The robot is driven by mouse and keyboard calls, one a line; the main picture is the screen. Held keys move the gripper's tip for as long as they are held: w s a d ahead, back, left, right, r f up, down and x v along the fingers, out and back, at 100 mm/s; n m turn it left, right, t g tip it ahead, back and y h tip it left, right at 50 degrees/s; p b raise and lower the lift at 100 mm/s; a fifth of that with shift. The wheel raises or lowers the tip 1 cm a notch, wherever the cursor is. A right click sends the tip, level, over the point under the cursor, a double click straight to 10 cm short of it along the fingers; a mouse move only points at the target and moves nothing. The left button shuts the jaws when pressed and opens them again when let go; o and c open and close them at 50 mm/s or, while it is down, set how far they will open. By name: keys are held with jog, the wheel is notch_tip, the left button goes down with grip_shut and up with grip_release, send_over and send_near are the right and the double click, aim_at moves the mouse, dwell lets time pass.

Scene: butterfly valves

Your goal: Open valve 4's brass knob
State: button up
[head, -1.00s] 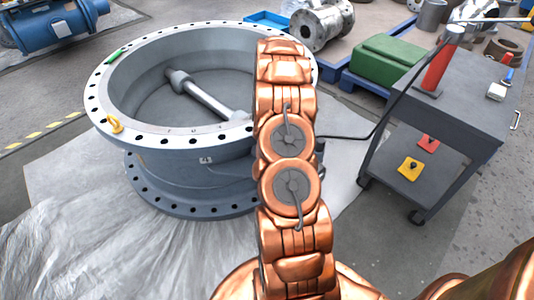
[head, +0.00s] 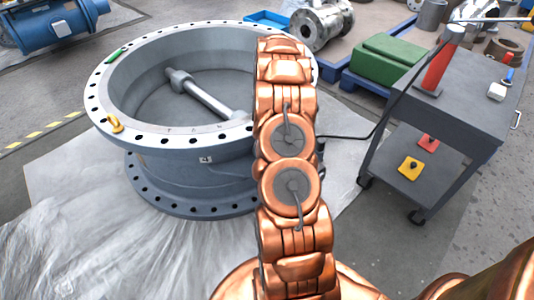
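A large grey butterfly valve (head: 200,165) stands upright on plastic sheeting, its round opening facing up. A shaft (head: 205,95) crosses the inside of the ring. A yellow eye bolt (head: 116,123) sits on the left of the upper flange, and a green item (head: 117,55) lies on the flange's far left. My arm rises through the middle of the view; my gripper does not show.
A grey cart (head: 440,125) stands at right with a red-and-grey tool, and a red and a yellow box on its lower shelf. A black cable (head: 365,135) runs from the valve side to the cart. Another flanged valve (head: 322,25) and a green case (head: 388,58) are behind.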

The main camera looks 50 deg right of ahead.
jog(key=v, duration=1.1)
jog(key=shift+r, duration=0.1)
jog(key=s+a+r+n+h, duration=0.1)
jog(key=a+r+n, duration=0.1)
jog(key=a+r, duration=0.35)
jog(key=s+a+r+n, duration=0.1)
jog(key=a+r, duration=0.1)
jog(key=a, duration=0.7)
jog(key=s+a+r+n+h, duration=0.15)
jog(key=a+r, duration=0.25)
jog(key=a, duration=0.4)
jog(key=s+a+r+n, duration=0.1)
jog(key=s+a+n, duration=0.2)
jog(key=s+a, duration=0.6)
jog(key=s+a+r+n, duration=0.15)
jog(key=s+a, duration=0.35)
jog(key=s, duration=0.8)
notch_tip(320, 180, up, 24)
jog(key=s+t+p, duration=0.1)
jog(key=p, duration=2.2)
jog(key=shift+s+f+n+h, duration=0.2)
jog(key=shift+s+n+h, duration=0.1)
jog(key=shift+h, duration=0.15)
